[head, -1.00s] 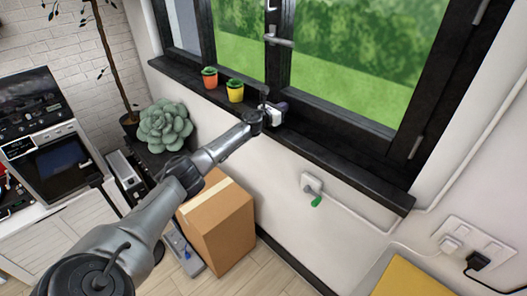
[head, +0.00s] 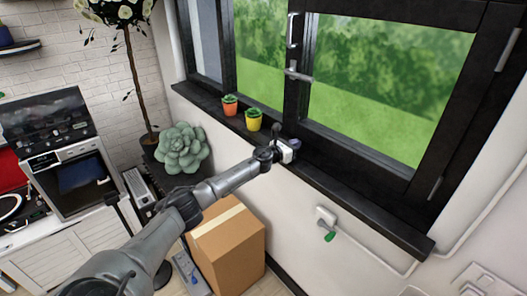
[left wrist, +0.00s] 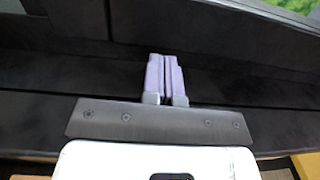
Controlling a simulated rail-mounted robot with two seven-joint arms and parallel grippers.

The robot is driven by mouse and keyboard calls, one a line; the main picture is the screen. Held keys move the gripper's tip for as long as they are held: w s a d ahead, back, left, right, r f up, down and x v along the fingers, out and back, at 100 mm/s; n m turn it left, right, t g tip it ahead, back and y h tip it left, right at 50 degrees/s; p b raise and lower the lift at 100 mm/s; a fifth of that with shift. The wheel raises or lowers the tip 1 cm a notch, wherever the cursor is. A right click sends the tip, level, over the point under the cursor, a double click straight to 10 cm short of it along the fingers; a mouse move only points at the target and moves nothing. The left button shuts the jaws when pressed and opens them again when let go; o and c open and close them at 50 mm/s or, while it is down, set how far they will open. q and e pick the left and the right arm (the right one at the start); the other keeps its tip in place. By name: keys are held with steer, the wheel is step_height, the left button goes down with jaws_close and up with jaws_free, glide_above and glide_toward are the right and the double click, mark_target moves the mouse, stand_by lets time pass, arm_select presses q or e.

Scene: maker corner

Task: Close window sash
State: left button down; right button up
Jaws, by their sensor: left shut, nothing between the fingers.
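The window has a black frame and a right sash (head: 360,162) with grass and hedge behind its glass. Its hinges show on the right side, and a grey lever handle (head: 299,73) sits at its left edge. The sash looks near the frame; I cannot tell if a gap remains. My left gripper (head: 293,145) is at the black sill (head: 350,195), by the sash's lower left corner. In the left wrist view its purple fingers (left wrist: 166,77) are together and empty, against dark frame or sill surfaces; contact is unclear. My right gripper is not in view.
An orange pot (head: 230,106) and a yellow pot (head: 253,120) stand on the sill left of the gripper. The right part of the sill is clear.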

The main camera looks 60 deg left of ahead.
arm_select(q)
steer(key=shift+s+b, duration=0.3)
steer(key=shift+s, duration=0.85)
steer(key=s+d, duration=0.2)
steer(key=s, duration=0.6)
steer(key=shift+r+b, duration=0.35)
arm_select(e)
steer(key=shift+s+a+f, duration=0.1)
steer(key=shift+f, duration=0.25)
arm_select(q)
steer(key=shift+s, duration=0.1)
